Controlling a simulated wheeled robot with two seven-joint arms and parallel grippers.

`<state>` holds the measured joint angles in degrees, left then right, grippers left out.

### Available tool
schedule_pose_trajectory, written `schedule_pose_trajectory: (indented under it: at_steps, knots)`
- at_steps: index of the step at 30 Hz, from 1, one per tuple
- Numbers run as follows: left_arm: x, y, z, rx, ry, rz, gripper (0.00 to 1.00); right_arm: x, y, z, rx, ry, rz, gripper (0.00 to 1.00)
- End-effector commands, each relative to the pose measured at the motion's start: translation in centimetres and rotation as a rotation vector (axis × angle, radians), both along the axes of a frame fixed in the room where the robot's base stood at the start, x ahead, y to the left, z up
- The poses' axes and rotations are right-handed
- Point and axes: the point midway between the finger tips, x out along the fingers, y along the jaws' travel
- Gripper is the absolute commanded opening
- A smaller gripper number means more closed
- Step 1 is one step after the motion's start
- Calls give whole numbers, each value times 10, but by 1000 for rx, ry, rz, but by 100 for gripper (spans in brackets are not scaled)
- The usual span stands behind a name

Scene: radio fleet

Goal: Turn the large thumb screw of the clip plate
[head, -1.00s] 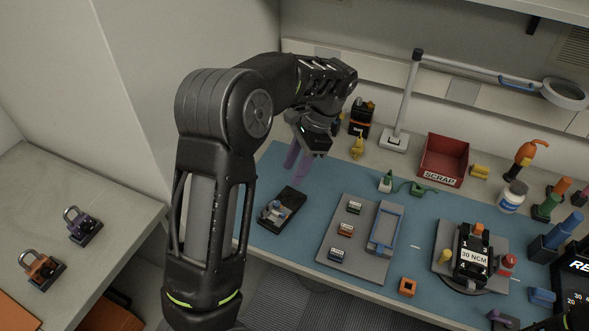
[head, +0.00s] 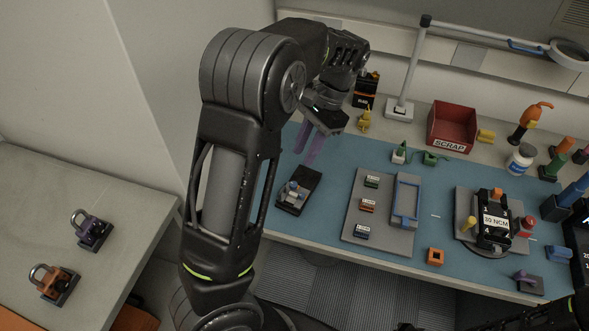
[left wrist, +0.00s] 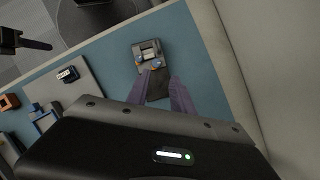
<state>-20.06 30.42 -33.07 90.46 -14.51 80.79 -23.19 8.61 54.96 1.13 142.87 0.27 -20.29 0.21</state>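A dark plate (head: 299,189), which looks like the clip plate, lies on the left part of the blue mat. It carries a grey clip part and small blue knobs. I cannot tell which knob is the large thumb screw. My left gripper (head: 317,146) hangs above and behind the plate, its purple fingers pointing down. In the left wrist view the fingers (left wrist: 161,86) are apart, empty and point towards the plate, apparently not touching it. My right gripper cannot be made out clearly.
A grey tray (head: 352,226) with small labelled blocks and a blue frame lies right of the plate. Beyond stand a yellow part (head: 365,121), a red scrap bin (head: 452,126) and a lamp post. A 30 NCM device (head: 494,222) stands at right. Bare mat surrounds the plate.

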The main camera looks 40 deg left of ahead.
Motion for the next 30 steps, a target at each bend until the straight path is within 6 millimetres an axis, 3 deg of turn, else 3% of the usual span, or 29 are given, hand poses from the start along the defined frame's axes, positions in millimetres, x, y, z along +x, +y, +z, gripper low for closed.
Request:
schedule_pose_trajectory:
  at_steps: [4,17,26,30]
  knots:
    - [-4,-4,-3,-6,0,77,28,1,-1,0,-1,0,-3,0]
    - [-5,-3,-6,-3,-2,85,28,1,0,-4,0,-1,-3,0]
    - [-14,-1,-36,-4,-3,85,28,4,1,-35,7,-11,1,0]
    - [-24,1,-54,-4,0,84,28,5,1,-36,8,-13,1,0]
